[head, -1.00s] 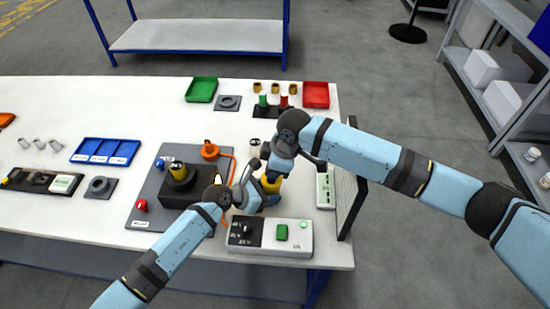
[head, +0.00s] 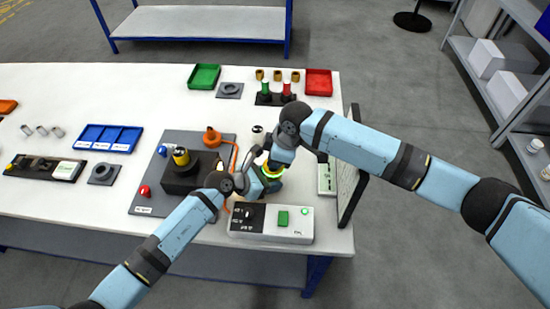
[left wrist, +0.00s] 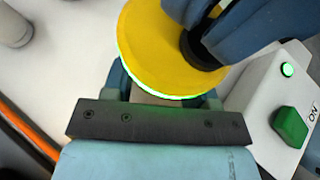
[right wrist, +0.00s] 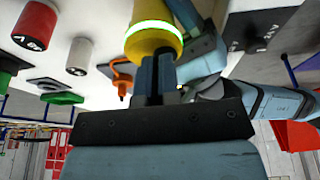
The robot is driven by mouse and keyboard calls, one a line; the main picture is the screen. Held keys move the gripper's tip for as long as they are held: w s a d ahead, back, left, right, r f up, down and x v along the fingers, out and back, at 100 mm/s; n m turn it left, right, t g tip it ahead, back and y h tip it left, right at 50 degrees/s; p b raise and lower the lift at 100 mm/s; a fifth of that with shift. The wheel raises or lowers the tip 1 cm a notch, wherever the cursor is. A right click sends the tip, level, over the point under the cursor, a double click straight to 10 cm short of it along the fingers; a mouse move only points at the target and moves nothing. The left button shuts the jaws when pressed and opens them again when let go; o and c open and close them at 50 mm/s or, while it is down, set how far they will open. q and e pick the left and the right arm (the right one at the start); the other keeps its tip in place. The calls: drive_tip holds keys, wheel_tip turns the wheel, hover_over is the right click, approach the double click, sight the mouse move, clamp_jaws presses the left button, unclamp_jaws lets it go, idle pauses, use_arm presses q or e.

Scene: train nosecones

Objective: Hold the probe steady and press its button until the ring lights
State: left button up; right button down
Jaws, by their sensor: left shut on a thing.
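The yellow probe (head: 271,173) stands near the table's front right, and its ring glows green. In the left wrist view its round yellow top (left wrist: 150,45) has a lit green rim and a black button (left wrist: 200,48). The lit ring also shows in the right wrist view (right wrist: 153,28). My left gripper (head: 257,184) is shut on the probe's body below the ring, which is mostly hidden. My right gripper (head: 275,160) is above the probe, with its fingers (right wrist: 158,75) together. In the left wrist view, its fingertips are at the button and appear to touch it.
A control box (head: 270,224) with a green button and a lit green lamp stands just in front of the probe. A grey board (head: 150,190) with a black block and an orange cable lies to the left. A dark upright panel (head: 351,185) stands at the right edge.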

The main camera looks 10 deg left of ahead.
use_arm(q)
drive_tip(key=shift+w+d+f, duration=0.1)
use_arm(e)
wheel_tip(320, 180, up, 4)
drive_tip(key=shift+s+f, duration=0.1)
use_arm(q)
drive_tip(key=shift+f, duration=0.1)
use_arm(e)
drive_tip(key=v, duration=1)
use_arm(q)
drive_tip(key=o, duration=0.8)
